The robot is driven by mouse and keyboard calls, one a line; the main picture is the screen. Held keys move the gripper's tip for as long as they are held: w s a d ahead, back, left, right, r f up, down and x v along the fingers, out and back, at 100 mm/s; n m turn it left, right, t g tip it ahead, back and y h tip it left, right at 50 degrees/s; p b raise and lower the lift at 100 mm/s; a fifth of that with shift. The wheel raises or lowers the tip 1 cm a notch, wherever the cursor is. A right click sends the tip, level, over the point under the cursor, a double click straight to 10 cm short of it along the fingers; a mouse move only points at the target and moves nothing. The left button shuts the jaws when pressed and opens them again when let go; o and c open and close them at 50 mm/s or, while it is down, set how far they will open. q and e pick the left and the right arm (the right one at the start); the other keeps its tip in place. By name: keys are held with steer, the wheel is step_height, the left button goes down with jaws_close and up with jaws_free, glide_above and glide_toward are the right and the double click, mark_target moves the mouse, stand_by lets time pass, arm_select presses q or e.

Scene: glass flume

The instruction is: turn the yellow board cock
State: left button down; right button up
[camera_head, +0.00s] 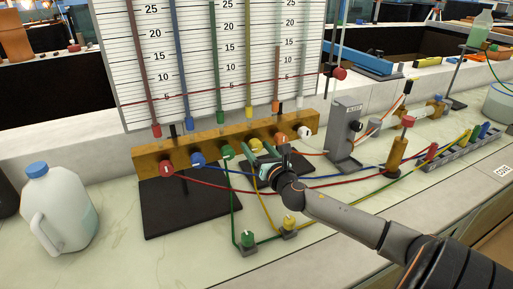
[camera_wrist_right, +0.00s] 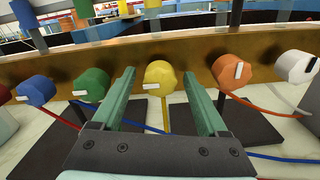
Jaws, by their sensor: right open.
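The yellow board cock (camera_wrist_right: 160,74) is a round knob on the brass bar (camera_wrist_right: 225,55), with a short white mark pointing left. In the right wrist view it sits between the two green fingers of my right gripper (camera_wrist_right: 159,82). The gripper is open, with a gap on each side of the knob. In the head view my right gripper (camera_head: 258,155) reaches the front of the brass bar and largely hides the yellow cock. My left gripper is not in view.
A green cock (camera_wrist_right: 92,84) and an orange cock (camera_wrist_right: 230,71) flank the yellow one closely. Blue (camera_head: 197,159), red (camera_head: 166,169) and white (camera_head: 304,132) cocks share the bar. Coloured hoses cross the counter below. A white jug (camera_head: 58,210) stands at left.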

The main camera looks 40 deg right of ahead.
steer(key=shift+w+d, duration=0.1)
steer(key=shift+w, duration=0.2)
jaws_close()
stand_by(0.5)
